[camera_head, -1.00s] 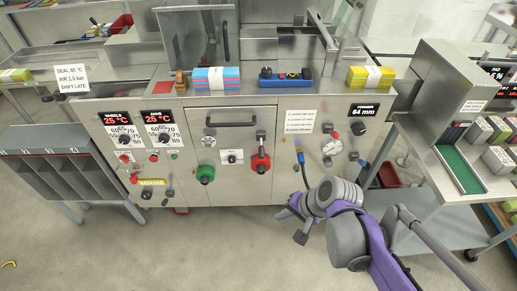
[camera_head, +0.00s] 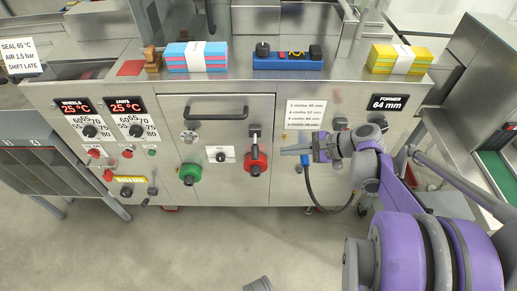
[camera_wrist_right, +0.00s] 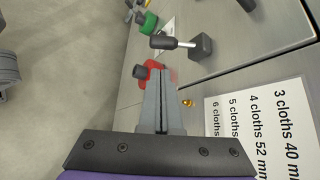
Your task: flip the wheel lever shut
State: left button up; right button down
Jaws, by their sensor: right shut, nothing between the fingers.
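A lever with a black block and a short grey rod (camera_head: 254,132) sits on the cabinet front, just above a red knob (camera_head: 257,163). In the right wrist view the lever (camera_wrist_right: 175,42) shows its rod and dark tip standing out from the block, with the red knob (camera_wrist_right: 152,70) partly hidden behind my fingers. I cannot tell for sure that this is the wheel lever. My right gripper (camera_head: 286,151) is shut and empty, in front of the panel to the right of the red knob, fingers pointing left. A gap to the lever shows. My left gripper is not in view.
A green knob (camera_head: 189,174) and a small dial (camera_head: 221,155) are left of the red knob. A door handle (camera_head: 216,114) sits above. A printed cloth list (camera_head: 304,114) is by my gripper. Cloth stacks (camera_head: 197,56) stand on the top ledge. Floor in front is clear.

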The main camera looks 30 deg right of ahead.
aim_at(255, 146)
dwell(0.3)
jog(key=b+x, duration=0.2)
jog(key=x, duration=0.8)
jog(key=shift+b, duration=0.4)
jog(key=shift+r, duration=0.1)
jog(key=shift+s+r+m+p, duration=0.1)
jog(key=shift+m+p, duration=0.2)
